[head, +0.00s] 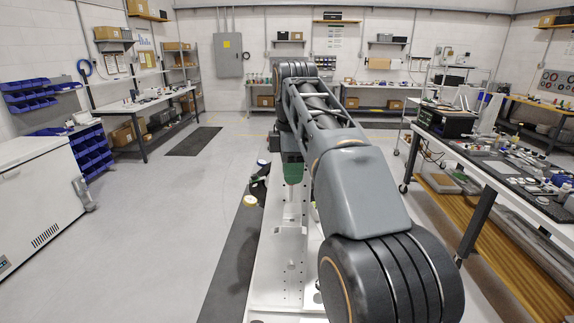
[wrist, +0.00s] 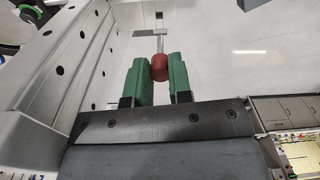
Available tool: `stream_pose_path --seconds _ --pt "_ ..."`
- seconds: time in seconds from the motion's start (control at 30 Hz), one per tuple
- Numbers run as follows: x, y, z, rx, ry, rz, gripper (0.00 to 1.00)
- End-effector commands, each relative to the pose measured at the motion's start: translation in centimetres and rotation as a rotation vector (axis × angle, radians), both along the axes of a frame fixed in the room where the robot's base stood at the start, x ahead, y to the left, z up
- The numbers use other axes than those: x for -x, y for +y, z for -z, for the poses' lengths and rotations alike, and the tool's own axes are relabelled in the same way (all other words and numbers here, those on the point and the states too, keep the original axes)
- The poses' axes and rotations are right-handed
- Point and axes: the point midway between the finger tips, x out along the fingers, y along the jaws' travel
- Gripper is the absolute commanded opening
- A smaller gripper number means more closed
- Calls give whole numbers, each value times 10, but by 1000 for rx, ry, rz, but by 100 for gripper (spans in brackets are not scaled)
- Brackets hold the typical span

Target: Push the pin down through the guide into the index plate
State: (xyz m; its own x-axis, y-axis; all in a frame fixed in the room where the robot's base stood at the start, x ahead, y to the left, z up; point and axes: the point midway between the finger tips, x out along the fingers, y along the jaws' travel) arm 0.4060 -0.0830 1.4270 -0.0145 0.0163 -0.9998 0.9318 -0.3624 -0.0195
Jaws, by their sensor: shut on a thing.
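My gripper (wrist: 160,72) has two green finger pads in the wrist view, closed on the red knob (wrist: 160,67) of the pin. A thin metal shaft (wrist: 159,43) runs from the knob toward a grey bracket (wrist: 150,34), which looks like the guide. In the head view my gripper (head: 293,172) points down over the pale fixture (head: 289,241), and the knob is hidden. I cannot make out the index plate or how deep the pin sits.
A grey wall with round holes (wrist: 90,60) stands close on the left in the wrist view. A cluttered workbench (head: 500,170) is at the right, a white chest (head: 38,205) at the left. Open floor (head: 170,220) lies between the chest and the fixture.

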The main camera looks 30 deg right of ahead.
Motion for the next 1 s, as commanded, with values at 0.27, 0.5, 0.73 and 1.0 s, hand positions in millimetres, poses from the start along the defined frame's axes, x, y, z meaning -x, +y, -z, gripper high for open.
stream_pose_path --seconds 0.27,0.5,0.73,1.0 --pt "0 0 12 0 0 0 0" --pt "0 0 25 0 1 0 0" --pt "0 0 35 0 0 0 0" --pt "0 0 43 0 0 0 0"
